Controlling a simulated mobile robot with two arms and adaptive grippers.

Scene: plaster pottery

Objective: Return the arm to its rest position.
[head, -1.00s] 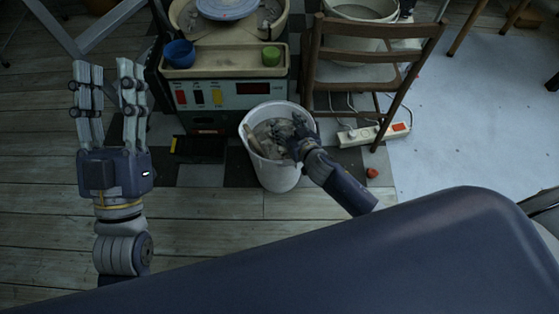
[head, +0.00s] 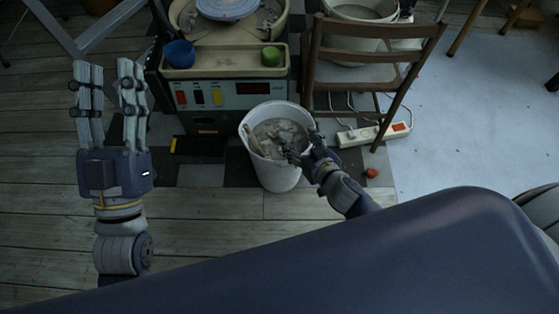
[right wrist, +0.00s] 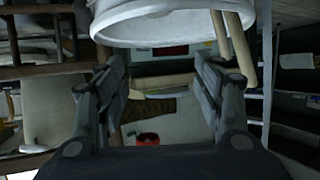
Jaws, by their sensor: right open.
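My left gripper (head: 108,104) is open and empty, its fingers pointing up the picture, left of the pottery wheel cabinet. My right gripper (head: 302,146) is at the right rim of the white bucket (head: 278,178). In the right wrist view its two fingers (right wrist: 160,90) stand wide apart with nothing between them. The bucket's white side (right wrist: 165,24) shows above the fingers there. In the head view the bucket holds grey clay scraps (head: 278,134) and a wooden stick (head: 252,140).
The wheel cabinet (head: 232,97) stands behind the bucket, with a blue bowl (head: 179,53) and green pot (head: 271,56) on its tray. A wooden chair (head: 375,58), a power strip (head: 362,135) and a red object (head: 372,173) are to the right.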

